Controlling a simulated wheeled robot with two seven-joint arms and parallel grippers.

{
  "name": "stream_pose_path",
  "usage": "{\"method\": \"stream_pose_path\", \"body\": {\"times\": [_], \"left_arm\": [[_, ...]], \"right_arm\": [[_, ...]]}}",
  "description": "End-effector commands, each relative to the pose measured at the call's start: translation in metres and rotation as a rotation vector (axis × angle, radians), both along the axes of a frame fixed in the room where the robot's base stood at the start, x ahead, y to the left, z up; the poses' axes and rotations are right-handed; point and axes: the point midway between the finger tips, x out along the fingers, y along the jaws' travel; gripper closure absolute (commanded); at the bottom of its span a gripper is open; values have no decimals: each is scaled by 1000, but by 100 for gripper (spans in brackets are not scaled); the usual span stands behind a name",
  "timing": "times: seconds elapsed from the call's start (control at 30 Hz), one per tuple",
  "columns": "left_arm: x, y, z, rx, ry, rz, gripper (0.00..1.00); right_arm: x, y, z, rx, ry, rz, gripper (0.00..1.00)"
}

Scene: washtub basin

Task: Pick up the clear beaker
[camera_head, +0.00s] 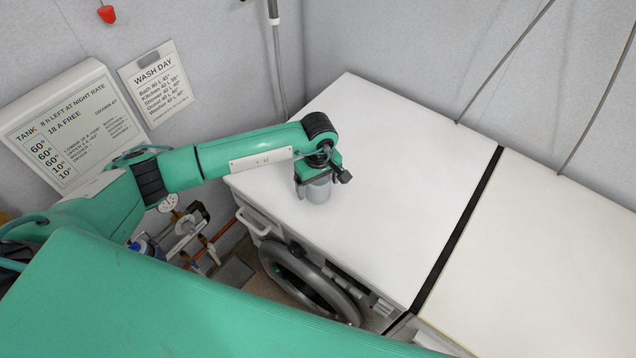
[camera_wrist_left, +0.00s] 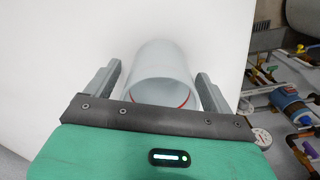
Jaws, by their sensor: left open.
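The clear beaker (camera_head: 318,191) stands on the white top near its left end, under my left gripper (camera_head: 318,180). In the left wrist view the beaker (camera_wrist_left: 162,75) shows as a pale, see-through cylinder with a red line at its rim. My left gripper (camera_wrist_left: 160,88) is open, with one finger on each side of the beaker. A gap shows on both sides, wider on the left. The gripper body hides the near part of the rim. My right gripper is not in view.
The white top (camera_head: 400,170) is otherwise bare, with a dark seam (camera_head: 458,228) on its right. A round dark-rimmed door (camera_head: 310,285) is below its front edge. Pipes and a gauge (camera_head: 170,203) are at the left. A wall sign (camera_head: 157,82) hangs behind my arm.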

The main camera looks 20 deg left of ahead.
Motion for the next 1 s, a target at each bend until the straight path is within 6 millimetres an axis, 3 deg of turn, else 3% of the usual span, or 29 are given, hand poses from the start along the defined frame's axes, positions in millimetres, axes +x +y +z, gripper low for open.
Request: {"method": "stream_pose_path", "body": {"times": [0.23, 0.47, 0.83, 1.0], "left_arm": [[0, 0, -2, 0, -1, 0, 16], [0, 0, -1, 0, -1, 0, 61], [1, 0, 2, -1, -2, 0, 62], [2, 0, 18, -1, -4, 0, 62]], "right_arm": [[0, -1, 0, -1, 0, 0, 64], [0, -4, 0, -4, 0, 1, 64], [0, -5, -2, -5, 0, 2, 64], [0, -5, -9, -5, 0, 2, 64]]}}
